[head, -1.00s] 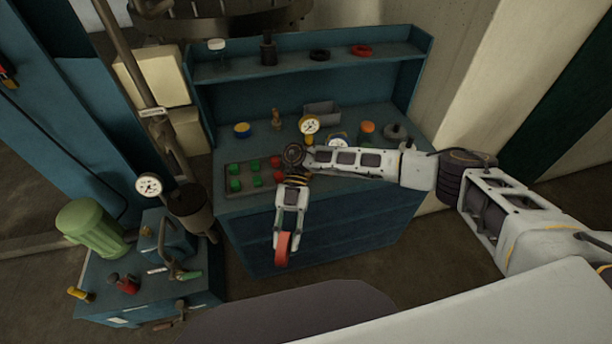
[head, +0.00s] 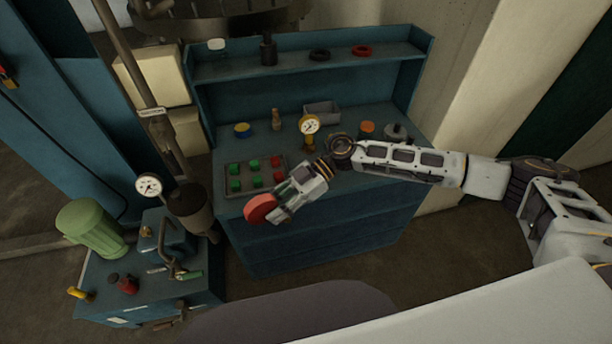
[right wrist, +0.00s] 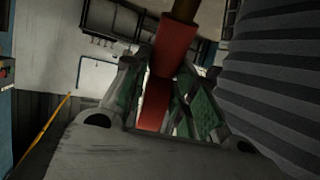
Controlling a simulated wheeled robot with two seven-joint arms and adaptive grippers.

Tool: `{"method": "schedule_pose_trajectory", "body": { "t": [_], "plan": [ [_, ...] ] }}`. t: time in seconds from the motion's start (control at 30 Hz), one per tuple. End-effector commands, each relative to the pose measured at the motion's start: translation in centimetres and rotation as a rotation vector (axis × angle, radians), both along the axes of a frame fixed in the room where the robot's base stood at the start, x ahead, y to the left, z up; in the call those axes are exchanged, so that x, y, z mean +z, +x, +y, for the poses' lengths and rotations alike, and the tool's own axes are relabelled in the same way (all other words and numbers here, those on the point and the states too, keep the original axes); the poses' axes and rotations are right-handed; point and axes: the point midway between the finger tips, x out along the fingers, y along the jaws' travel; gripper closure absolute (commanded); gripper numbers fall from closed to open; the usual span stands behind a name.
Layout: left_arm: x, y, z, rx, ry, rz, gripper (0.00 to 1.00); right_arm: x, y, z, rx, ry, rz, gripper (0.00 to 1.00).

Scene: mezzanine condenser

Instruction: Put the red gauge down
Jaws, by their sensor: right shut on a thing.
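The red gauge (head: 260,208) is in my right gripper (head: 272,212), at its rim. In the head view it shows as a red disc, held in front of the blue bench's front edge, clear of the bench top. In the right wrist view the red gauge (right wrist: 160,95) sits between the green-padded fingers, which are shut on it. A brown-gold stem shows at the top of that view. The gauge's dial face is hidden. My left gripper is in neither view.
The blue workbench (head: 345,225) carries a tray (head: 283,163) of green and red knobs, a yellow gauge (head: 309,126), a grey bin (head: 321,110) and small parts. A pump cart (head: 205,290) with a green motor (head: 90,226) stands left. A pipe gauge (head: 148,186) stands beside it.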

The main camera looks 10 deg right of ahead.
Motion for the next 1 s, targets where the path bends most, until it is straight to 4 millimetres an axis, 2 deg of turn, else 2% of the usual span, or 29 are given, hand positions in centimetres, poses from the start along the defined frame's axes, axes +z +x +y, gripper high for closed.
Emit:
{"method": "schedule_pose_trajectory", "body": {
  "t": [0.53, 1.0],
  "plan": [
    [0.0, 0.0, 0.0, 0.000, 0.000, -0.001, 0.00, 2.4, 4.3, -2.0, -0.385, 0.047, 0.006, 1.00],
    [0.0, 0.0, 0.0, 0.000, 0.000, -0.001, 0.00, 3.0, 7.3, -4.4, -0.659, 0.090, 0.002, 1.00]
  ]
}}
